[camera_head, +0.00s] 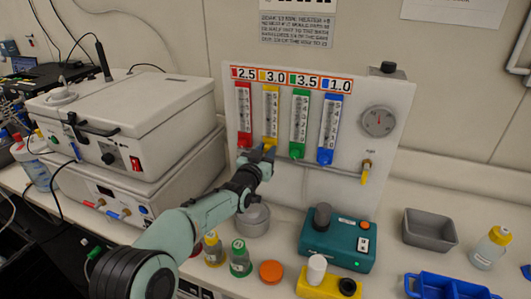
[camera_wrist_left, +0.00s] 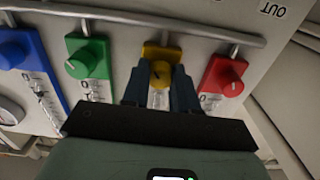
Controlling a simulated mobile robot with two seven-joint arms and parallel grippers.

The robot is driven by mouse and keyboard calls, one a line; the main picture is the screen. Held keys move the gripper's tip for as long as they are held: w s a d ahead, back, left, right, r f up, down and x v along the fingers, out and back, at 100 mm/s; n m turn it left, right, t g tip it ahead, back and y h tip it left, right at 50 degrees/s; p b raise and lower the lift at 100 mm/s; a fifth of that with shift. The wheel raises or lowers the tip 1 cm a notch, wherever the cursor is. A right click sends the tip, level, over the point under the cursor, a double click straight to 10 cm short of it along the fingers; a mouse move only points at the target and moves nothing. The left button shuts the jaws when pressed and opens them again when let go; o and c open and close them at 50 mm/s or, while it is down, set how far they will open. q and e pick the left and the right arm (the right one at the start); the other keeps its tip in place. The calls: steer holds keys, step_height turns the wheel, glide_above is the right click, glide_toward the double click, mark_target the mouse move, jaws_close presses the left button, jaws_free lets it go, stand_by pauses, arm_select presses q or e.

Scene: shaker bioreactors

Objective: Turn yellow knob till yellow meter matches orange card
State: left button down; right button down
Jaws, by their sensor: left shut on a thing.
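The orange card (camera_head: 291,78) runs along the top of the white panel and reads 2.5, 3.0, 3.5 and 1.0, with 3.0 beside the yellow mark. The yellow meter (camera_head: 270,112) is second from the left below it; its float level is too small to read. My left gripper (camera_head: 265,151) is at the foot of this meter and partly hides the yellow knob there. In the left wrist view, the yellow knob (camera_wrist_left: 161,72) sits between the two fingers, which are shut on it. My right gripper is in neither view.
The red meter (camera_head: 243,112) and green meter (camera_head: 300,120) stand close on either side, with the blue meter (camera_head: 330,125) beyond. A pipe runs below the knobs. Bottles, a teal device (camera_head: 338,243) and a grey tray (camera_head: 430,229) stand on the bench in front.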

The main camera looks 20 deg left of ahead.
arm_select(q)
steer(key=m+b, duration=0.2)
steer(key=m, duration=0.1)
steer(key=shift+f, duration=0.1)
steer(key=m+b, duration=0.4)
steer(key=m, duration=0.1)
steer(key=shift+m, duration=0.4)
steer(key=shift+m+b, duration=0.65)
steer(key=shift+m, duration=0.25)
steer(key=shift+a+m+b, duration=0.1)
steer(key=shift+m+b, duration=0.95)
steer(key=shift+m, duration=0.65)
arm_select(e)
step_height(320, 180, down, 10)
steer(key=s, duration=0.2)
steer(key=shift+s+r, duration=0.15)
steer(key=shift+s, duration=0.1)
arm_select(q)
steer(key=c, duration=1)
jaws_free()
steer(key=shift+o, duration=0.6)
steer(key=shift+r, duration=0.25)
